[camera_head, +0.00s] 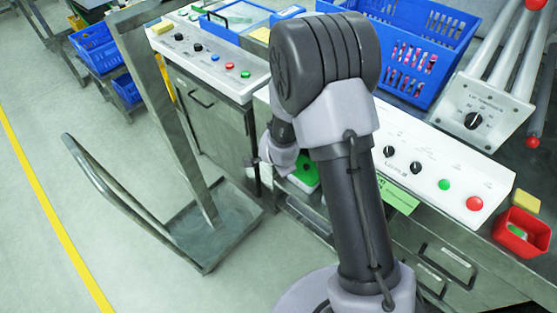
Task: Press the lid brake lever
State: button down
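I cannot make out a lid or a lid brake lever in this view. My own arm fills the middle of the picture, and its wrist end points down behind the forearm, over the front edge of the control bench. My gripper's fingers are hidden, so I cannot see whether they touch anything. A green item (306,174) shows partly beside the wrist; the arm covers much of it. A grey metal frame (165,110) with a curved bar (120,201) and a flat base tray stands on the floor to the left.
A control panel (430,168) with black knobs and green and red buttons lies right of my arm; another panel (208,55) lies at upper left. Blue crates (432,30), a grey knob box (485,108) and a red bin (522,234) stand around. The floor at lower left is clear.

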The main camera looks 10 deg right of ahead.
jog(key=shift+s+f+b, duration=0.15)
jog(key=shift+f+b, duration=0.2)
jog(key=shift+f, duration=0.05)
dwell(0.4)
